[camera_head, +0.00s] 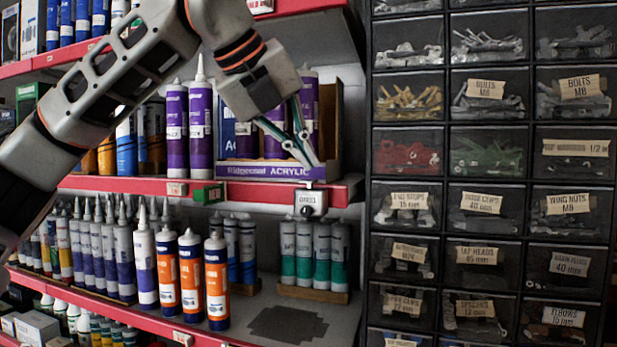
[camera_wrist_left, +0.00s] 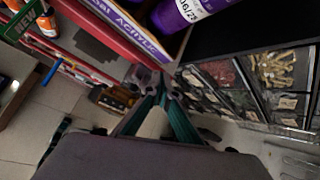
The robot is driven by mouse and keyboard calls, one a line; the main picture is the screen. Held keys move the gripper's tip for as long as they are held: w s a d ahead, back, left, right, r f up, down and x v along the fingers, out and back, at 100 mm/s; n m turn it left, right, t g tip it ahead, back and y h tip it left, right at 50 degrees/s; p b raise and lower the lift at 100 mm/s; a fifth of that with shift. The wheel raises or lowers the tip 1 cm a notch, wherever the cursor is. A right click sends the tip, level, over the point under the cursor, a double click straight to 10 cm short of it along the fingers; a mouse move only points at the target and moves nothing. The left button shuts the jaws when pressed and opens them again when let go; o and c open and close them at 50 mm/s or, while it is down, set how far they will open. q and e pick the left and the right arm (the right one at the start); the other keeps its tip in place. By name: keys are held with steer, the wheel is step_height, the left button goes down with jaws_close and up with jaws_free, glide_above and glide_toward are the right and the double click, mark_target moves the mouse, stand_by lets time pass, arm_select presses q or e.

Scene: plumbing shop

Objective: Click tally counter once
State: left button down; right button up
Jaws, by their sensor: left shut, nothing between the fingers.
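The tally counter (camera_head: 311,204) is a small silver-grey box with a dark round knob on its front and a small label above. It is mounted on the front edge of the red shelf, below the purple acrylic box. My left gripper (camera_head: 314,163), with green and grey fingers, is shut and empty. It points down, just above the counter, and looks apart from it in the head view. In the left wrist view the closed fingers (camera_wrist_left: 158,92) point toward a small grey shape that may be the counter, partly hidden by the fingertips. My right gripper is not in view.
A purple acrylic box (camera_head: 270,171) with tubes stands right behind the gripper. A green tag (camera_head: 208,194) hangs on the red shelf edge (camera_head: 135,185). A black drawer cabinet (camera_head: 447,180) stands close on the right. Several sealant tubes (camera_head: 190,280) fill the lower shelf.

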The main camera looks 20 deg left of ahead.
mark_target(304, 180)
arm_select(q)
steer(key=shift+r+p, duration=1.05)
steer(key=shift+r, duration=1.95)
